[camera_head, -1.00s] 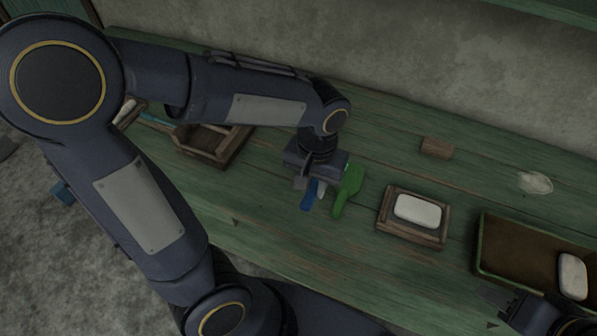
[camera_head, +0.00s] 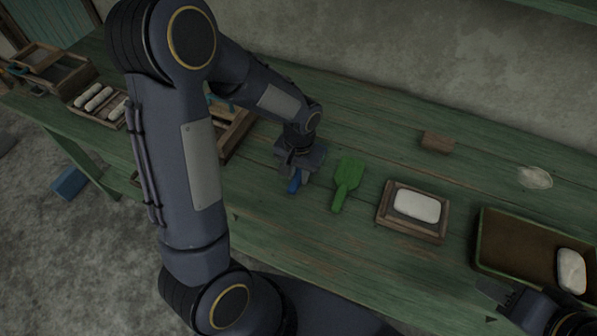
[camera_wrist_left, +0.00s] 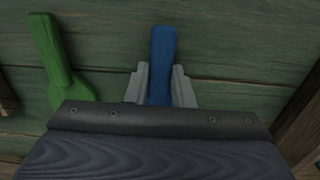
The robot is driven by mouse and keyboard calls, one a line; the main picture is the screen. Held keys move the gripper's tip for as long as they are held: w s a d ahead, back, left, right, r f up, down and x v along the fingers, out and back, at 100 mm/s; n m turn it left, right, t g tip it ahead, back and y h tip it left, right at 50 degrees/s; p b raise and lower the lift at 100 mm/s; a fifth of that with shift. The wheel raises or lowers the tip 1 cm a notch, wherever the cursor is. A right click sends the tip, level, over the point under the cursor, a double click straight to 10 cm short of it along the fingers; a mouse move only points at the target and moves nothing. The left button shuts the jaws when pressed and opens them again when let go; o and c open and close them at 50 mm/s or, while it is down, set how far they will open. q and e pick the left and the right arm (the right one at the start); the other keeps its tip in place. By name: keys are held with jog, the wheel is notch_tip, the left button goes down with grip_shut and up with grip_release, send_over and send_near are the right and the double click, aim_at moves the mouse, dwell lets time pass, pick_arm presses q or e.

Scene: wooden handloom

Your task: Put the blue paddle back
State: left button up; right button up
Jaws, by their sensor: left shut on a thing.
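The blue paddle (camera_head: 294,183) is held by my left gripper (camera_head: 297,176) above the green table. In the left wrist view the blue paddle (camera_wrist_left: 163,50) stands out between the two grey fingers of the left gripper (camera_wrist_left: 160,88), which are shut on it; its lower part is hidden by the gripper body. A green paddle (camera_head: 347,183) lies on the table just right of the left gripper; it also shows at the left of the wrist view (camera_wrist_left: 52,50). My right gripper (camera_head: 497,293) is at the bottom right, beside the brown tray; its jaw state is unclear.
A wooden box (camera_head: 236,131) stands left of the left gripper, partly behind my arm. A wooden frame with a white block (camera_head: 416,206) is to the right. A green-rimmed tray (camera_head: 478,243) holds another white block. A small brown block (camera_head: 437,142) lies at the back.

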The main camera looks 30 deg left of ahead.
aim_at(299, 175)
pick_arm(q)
jog(key=shift+f, duration=0.2)
jog(key=o, duration=0.9)
jog(key=shift+r, duration=0.15)
notch_tip(299, 175, up, 11)
jog(key=s+r+t+h, duration=0.1)
jog(key=s+r+t, duration=0.1)
jog(key=s, duration=0.3)
jog(key=s+d+r+t+h, duration=0.1)
jog(key=s+r+t, duration=0.1)
jog(key=s, duration=0.4)
jog(key=s+r+n+t+h+p, duration=0.1)
jog(key=s+r+t, duration=0.1)
jog(key=s, duration=0.3)
jog(key=shift+s+d+r+h, duration=0.15)
jog(key=shift+s+r+h, duration=0.1)
jog(key=shift+r+h, duration=0.15)
